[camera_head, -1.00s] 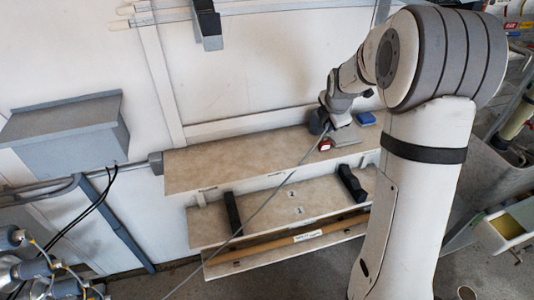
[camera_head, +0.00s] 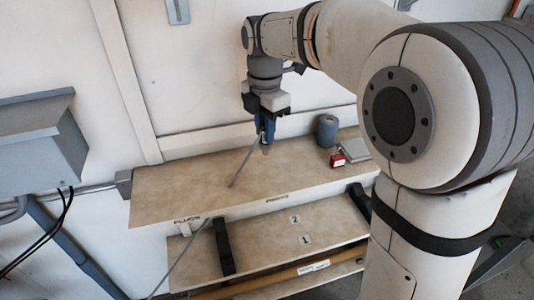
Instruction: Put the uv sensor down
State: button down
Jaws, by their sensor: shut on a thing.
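My gripper (camera_head: 266,118) hangs pointing down over the upper shelf (camera_head: 175,185), near its back edge. It is shut on the uv sensor (camera_head: 268,130), seen as a small blue piece with a paler lower end. A thin grey cable (camera_head: 244,162) runs from it down to the left across the shelf. The sensor's lower end is close to the shelf top; I cannot tell whether it touches. The jaws hide part of the sensor.
A grey-blue cylinder (camera_head: 327,130), a small red box (camera_head: 338,160) and a flat grey box (camera_head: 356,150) stand to the right on the upper shelf. Its left half is clear. A lower shelf (camera_head: 265,247) bears labels 1 and 2. A grey wall box (camera_head: 35,145) is at left.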

aim_at(266, 146)
notch_tip(266, 146, down, 5)
jog(key=shift+f+b, duration=0.15)
jog(key=shift+b, duration=0.45)
jog(key=c, duration=1.3)
grip_release()
notch_tip(266, 146, up, 12)
jog(key=p, duration=0.3)
jog(key=s+d+f+m, duration=0.5)
jog(key=s+m, duration=0.1)
jog(key=m, duration=0.2)
jog(key=s+d+f+m+t, duration=0.1)
jog(key=s+d+f+m, duration=0.3)
jog(key=m, duration=0.5)
jog(key=s+d+f+m, duration=0.5)
jog(key=s+m, duration=0.3)
jog(key=s, duration=0.1)
jog(key=shift+d+f+m+t, duration=0.3)
jog(key=shift+f, duration=0.05)
